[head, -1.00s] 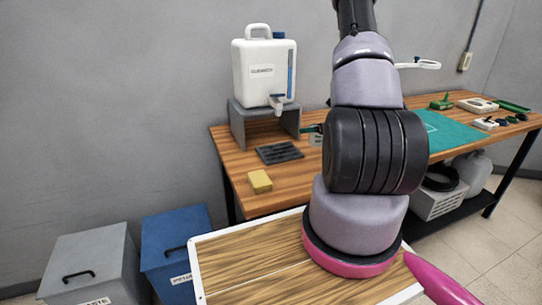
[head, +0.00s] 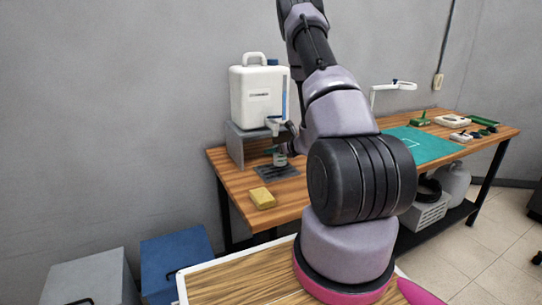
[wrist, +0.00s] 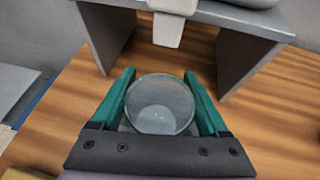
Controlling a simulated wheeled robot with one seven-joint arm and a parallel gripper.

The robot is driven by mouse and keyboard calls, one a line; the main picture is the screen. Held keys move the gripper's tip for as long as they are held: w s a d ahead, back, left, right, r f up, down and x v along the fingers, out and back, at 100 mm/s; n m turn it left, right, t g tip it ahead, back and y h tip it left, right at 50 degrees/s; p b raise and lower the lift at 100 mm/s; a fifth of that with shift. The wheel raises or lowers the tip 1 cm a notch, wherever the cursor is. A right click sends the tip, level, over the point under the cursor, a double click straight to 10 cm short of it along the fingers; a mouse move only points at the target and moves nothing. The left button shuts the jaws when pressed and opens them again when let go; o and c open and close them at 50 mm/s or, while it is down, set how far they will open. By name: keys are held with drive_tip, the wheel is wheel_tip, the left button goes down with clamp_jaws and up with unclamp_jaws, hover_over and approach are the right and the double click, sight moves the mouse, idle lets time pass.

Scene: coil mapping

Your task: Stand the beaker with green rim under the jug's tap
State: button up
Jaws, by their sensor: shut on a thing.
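The white jug (head: 258,98) stands on a grey stand (head: 236,147), with its tap (head: 276,123) jutting out at the front. The tap also shows in the wrist view (wrist: 168,28). My gripper (wrist: 160,84) is shut on a round clear beaker (wrist: 161,106), with one teal finger on each side. In the wrist view the tap's end is just beyond the beaker's rim. In the head view the beaker (head: 281,159) is upright, low in front of the stand at the dark slotted mat (head: 277,172). I cannot tell whether it touches down. The rim's green is faint.
A yellow sponge (head: 262,198) lies near the bench's front left. A teal mat (head: 424,146) and several small tools are to the right. The stand's side walls flank an open gap (wrist: 176,60). A blue bin (head: 176,262) is on the floor at left.

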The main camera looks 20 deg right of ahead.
drive_tip(key=w, duration=0.3)
drive_tip(key=shift+w+a, duration=0.2)
drive_tip(key=shift+a, duration=0.15)
drive_tip(key=shift+f, duration=1.75)
drive_tip(key=shift+f, duration=0.15)
drive_tip(key=o, duration=1.2)
